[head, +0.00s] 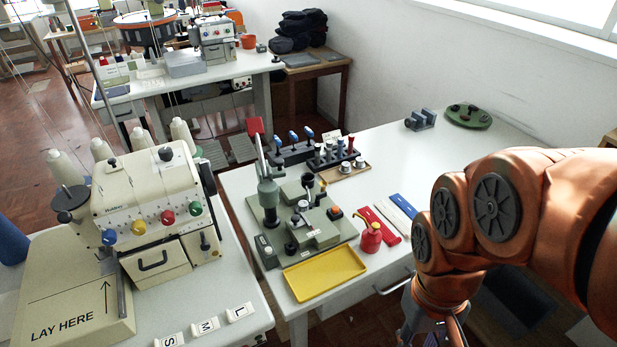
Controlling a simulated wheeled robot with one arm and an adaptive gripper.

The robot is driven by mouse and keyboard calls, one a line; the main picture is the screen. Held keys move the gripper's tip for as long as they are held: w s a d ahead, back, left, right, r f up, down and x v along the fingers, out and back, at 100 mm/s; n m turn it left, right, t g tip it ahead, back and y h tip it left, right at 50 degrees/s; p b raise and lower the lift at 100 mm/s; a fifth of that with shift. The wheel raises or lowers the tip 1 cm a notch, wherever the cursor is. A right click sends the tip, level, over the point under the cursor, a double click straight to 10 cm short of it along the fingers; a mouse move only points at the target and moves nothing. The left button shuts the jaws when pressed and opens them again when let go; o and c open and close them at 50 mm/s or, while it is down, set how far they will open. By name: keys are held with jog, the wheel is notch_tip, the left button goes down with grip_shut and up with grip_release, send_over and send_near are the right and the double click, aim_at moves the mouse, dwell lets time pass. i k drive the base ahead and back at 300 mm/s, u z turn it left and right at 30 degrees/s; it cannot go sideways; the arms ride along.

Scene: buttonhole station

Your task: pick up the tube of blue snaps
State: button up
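A slim blue tube (403,206) lies flat on the white table, the rightmost of a row of three beside a white tube (394,215) and a red tube (379,225). I take the blue one for the tube of blue snaps; its contents are too small to make out. My orange arm comes in from the right, and its wrist hangs down past the table's front edge. My gripper (428,334) is at the bottom edge of the picture, lower in the picture than the tubes and apart from them. It is mostly cut off, so its fingers are not clear.
A green press (311,225) and a yellow tray (325,273) are further left. A tool rack (335,155) stands behind.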

aim_at(341, 140)
jog(key=z, duration=0.05)
jog(key=k, duration=0.5)
jog(key=z, duration=1.25)
jog(key=i, duration=1.1)
jog(key=u, duration=3.3)
jog(key=i, duration=0.45)
jog(key=z, duration=0.1)
